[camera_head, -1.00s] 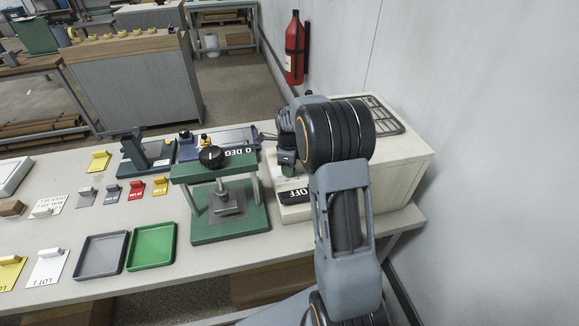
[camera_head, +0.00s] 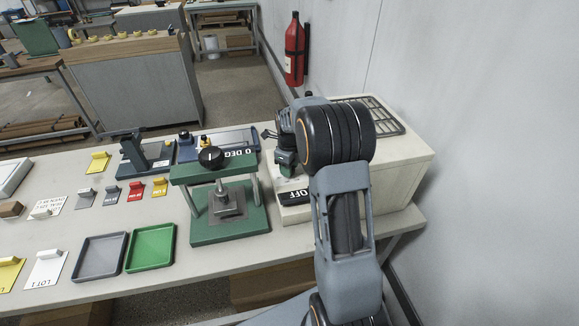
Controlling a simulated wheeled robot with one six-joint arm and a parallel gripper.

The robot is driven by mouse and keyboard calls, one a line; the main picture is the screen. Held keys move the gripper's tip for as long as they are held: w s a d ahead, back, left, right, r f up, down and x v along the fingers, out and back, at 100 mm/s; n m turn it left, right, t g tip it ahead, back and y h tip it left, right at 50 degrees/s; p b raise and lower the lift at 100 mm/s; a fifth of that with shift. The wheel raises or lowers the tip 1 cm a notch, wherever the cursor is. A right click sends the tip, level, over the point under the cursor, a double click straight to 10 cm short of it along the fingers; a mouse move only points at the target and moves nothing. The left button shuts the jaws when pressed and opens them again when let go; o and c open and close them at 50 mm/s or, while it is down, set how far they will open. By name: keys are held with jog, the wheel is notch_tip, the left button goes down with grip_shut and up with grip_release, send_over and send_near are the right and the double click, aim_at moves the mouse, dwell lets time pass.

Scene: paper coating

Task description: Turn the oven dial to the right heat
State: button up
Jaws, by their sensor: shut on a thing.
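The oven (camera_head: 400,172) is a cream box at the right end of the bench, with a dark grille on its top. A black label reading OFF (camera_head: 295,197) is on its front, low and left. My gripper (camera_head: 287,160) is at the oven's left front, above the label, partly hidden by my own arm. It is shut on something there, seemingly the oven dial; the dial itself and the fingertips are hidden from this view.
A green press (camera_head: 230,228) with a black knob stands close left of the oven. A grey tray (camera_head: 100,257) and a green tray (camera_head: 151,248) lie further left. A wall with a red extinguisher (camera_head: 295,50) is behind and right.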

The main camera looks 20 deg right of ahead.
jog(key=o, duration=0.9)
notch_tip(320, 180, up, 14)
jog(key=shift+f, duration=0.1)
dwell(0.6)
